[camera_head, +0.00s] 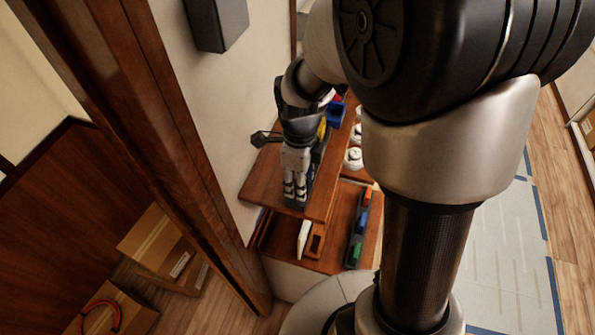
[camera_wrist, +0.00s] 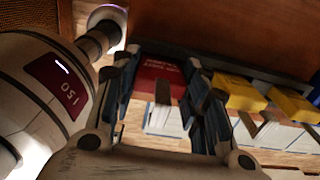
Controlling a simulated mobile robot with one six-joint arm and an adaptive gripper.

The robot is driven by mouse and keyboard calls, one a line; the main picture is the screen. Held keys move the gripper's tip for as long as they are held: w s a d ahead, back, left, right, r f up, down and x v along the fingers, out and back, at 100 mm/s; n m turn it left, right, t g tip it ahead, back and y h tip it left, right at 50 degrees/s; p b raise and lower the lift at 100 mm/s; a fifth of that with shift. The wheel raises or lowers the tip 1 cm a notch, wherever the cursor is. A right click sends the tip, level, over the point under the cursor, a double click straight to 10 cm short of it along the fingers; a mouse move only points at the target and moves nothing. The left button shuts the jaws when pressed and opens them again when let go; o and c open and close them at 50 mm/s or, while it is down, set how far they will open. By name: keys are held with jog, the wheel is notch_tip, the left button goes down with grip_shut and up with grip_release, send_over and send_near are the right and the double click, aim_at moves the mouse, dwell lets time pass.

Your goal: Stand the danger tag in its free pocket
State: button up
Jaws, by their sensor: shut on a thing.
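In the wrist view, my gripper (camera_wrist: 166,105) has its two dark fingers on either side of the danger tag (camera_wrist: 158,75), a dark red piece with white print above a white lower part. The fingers are shut on it. Yellow-topped tags with white lower parts (camera_wrist: 240,92) stand in a row just to the right, near the right finger. The base of the held tag is hidden, so I cannot tell whether it touches a pocket. In the head view, my arm hides the tag; a bit of yellow (camera_head: 322,128) shows beside the wrist.
A large white rounded body with a dark red label (camera_wrist: 68,88) stands close left of my fingers. A brown wooden shelf (camera_head: 262,185) lies below my arm. A blue bin (camera_head: 337,113) and white round parts (camera_head: 353,158) are nearby. A wooden post (camera_head: 165,130) stands left.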

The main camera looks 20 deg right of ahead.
jog(key=shift+f, duration=0.2)
jog(key=o, duration=1.1)
jog(key=shift+r, duration=0.1)
jog(key=shift+r, duration=0.1)
